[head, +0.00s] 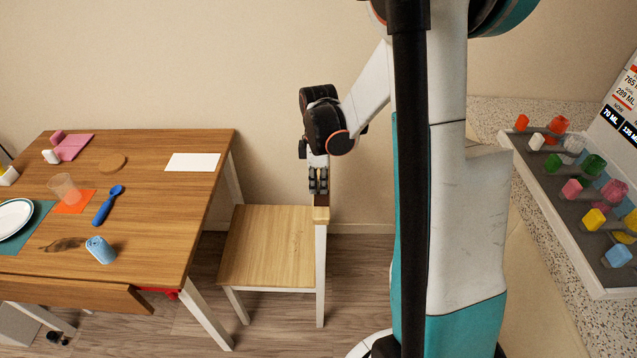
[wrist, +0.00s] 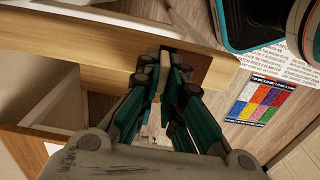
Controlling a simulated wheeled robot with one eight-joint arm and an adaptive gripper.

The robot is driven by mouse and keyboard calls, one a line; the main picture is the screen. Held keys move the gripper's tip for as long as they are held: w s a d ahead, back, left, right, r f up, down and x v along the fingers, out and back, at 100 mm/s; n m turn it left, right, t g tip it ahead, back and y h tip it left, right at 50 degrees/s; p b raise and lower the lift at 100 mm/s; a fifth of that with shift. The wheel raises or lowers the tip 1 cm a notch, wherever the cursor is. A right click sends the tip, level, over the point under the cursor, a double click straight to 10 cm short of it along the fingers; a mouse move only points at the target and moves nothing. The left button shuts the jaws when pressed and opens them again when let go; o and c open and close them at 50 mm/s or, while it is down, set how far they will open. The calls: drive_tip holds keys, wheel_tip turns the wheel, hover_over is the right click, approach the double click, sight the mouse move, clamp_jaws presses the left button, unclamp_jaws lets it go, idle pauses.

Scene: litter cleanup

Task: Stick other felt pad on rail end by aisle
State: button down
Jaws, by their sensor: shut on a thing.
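My gripper (head: 318,182) points down at the top of the wooden chair's back, right over a rail end. The light wood rail (wrist: 85,48) runs in from the left to the fingertips. A dark brown patch (wrist: 215,72) shows at its right end, and also in the head view (head: 321,200). I cannot tell whether the pad touches the rail.
The chair seat (head: 265,245) is clear. A tray (head: 545,190) of coloured blocks is on the right counter. The wall is close behind.

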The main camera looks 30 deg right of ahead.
sight(319, 181)
drive_tip(key=c, duration=1.7)
unclamp_jaws()
drive_tip(key=shift+o, duration=0.2)
drive_tip(key=shift+r+p, duration=2.1)
drive_tip(key=shift+r, duration=0.9)
